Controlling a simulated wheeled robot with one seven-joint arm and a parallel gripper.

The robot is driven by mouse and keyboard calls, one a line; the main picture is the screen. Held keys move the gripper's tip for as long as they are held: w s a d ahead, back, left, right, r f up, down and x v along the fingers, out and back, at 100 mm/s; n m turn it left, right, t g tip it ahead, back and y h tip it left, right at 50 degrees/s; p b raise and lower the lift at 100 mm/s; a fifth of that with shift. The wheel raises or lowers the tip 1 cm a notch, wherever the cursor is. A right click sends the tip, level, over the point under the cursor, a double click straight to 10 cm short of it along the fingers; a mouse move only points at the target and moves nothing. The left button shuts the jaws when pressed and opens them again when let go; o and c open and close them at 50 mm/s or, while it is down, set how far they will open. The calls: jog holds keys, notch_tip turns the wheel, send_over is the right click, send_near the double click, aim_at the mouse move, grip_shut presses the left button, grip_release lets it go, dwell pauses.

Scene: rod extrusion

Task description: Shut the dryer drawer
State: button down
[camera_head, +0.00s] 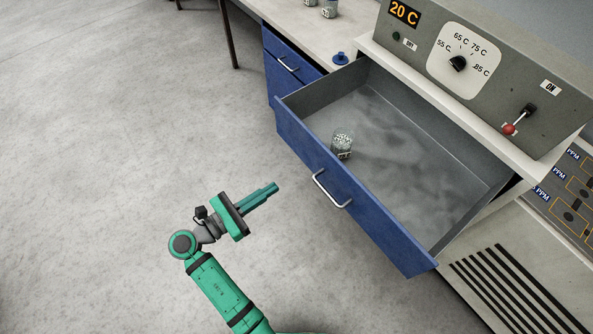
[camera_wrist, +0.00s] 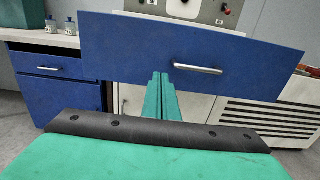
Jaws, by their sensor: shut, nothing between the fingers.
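The dryer drawer (camera_head: 420,215) is pulled well out of the dryer (camera_head: 490,60). It has a blue front, a grey inside and a silver bar handle (camera_head: 331,189). A small jar of pale pellets (camera_head: 342,144) stands in the drawer near its front. My gripper (camera_head: 274,187) is in front of the drawer, left of the handle in the head view, with its fingers together and nothing between them. In the wrist view, the fingertips (camera_wrist: 160,76) point at the blue front, left of the handle (camera_wrist: 198,69). I cannot tell whether they touch it; the head view shows a gap.
A counter (camera_head: 315,30) with a blue lid (camera_head: 340,58) and jars stands left of the dryer, above a closed blue drawer (camera_head: 288,64). The dryer panel has a dial (camera_head: 458,63) and a red-tipped lever (camera_head: 510,129). The floor (camera_head: 110,150) at left is clear.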

aim_at(316, 160)
jog(key=x, duration=1.3)
jog(key=shift+w+d, duration=0.25)
jog(key=shift+d, duration=0.05)
